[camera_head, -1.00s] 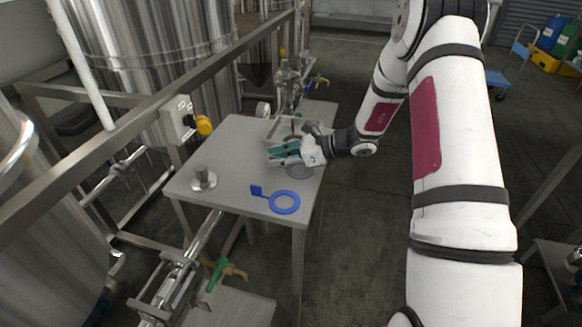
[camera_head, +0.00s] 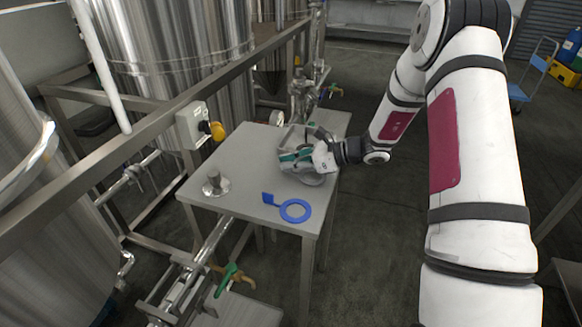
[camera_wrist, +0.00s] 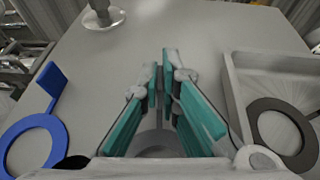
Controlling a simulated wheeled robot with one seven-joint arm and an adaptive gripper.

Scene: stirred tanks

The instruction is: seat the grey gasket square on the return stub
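The grey gasket (camera_head: 312,180) is a flat ring at the table's right edge, partly hidden under my gripper; part of its ring (camera_wrist: 152,146) shows between the fingers in the wrist view. My gripper (camera_head: 283,160) is low over the table, its teal fingers (camera_wrist: 161,82) drawn close together. A narrow grey strip shows between them, seemingly the gasket's tab; the contact itself is hard to see. The return stub seems to be the short upright metal post on a round flange (camera_head: 214,186), on the left of the table; it shows bare at the wrist view's top (camera_wrist: 103,14).
A blue ring with a tab (camera_head: 295,210) lies at the table's front. A grey tray (camera_wrist: 234,100) holding a dark ring (camera_wrist: 284,112) stands close beside my gripper. A rail with a yellow-knobbed box (camera_head: 193,126) runs along the left. The table's middle (camera_head: 245,165) is clear.

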